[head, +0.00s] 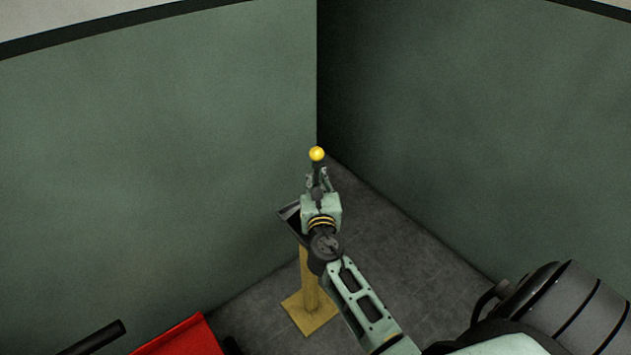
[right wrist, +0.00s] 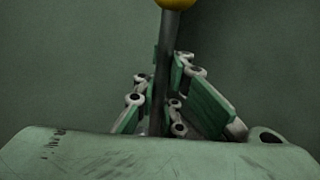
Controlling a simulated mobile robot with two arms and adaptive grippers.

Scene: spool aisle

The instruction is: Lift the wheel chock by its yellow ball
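The yellow ball (head: 317,154) tops a dark upright rod and shows just beyond my right gripper (head: 318,179) in the head view. In the right wrist view the ball (right wrist: 178,4) is cut off by the top edge. Its grey rod (right wrist: 167,55) runs down between the fingers of my right gripper (right wrist: 165,75), whose pads lie close against it on both sides below the ball. The chock's body is hidden or cannot be told apart behind my wrist. My left gripper is not in view.
A dark, tray-like top (head: 289,213) on a tan post (head: 309,272) stands under my right wrist. Green walls (head: 150,150) meet in a corner behind it. A red object (head: 182,338) shows at the bottom left. Grey floor (head: 395,245) is clear to the right.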

